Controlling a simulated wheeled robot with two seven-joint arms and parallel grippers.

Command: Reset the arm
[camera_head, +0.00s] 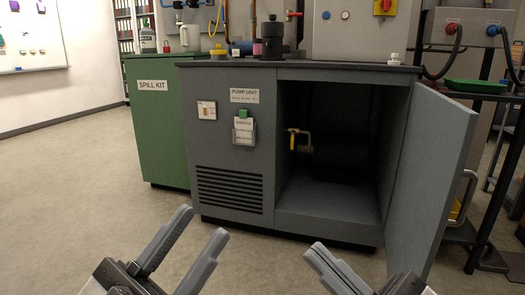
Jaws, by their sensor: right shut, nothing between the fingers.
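My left gripper (204,222) is at the bottom of the head view, left of centre. Its two grey fingers stand apart with nothing seen between them, over the floor in front of the vented cabinet panel. My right gripper (319,250) is at the bottom, right of centre. Its fingers are together and empty, in front of the cabinet's lower front edge. Both grippers are apart from the cabinet in the picture and point up and inward. The rest of both arms is cut off by the lower frame edge.
A grey pump unit cabinet (236,158) stands ahead. Its door (437,165) hangs open to the right, showing a dark interior with a yellow-handled valve (293,138). A green spill kit cabinet (158,125) stands left. Bottles and fittings crowd the top. Floor at left is clear.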

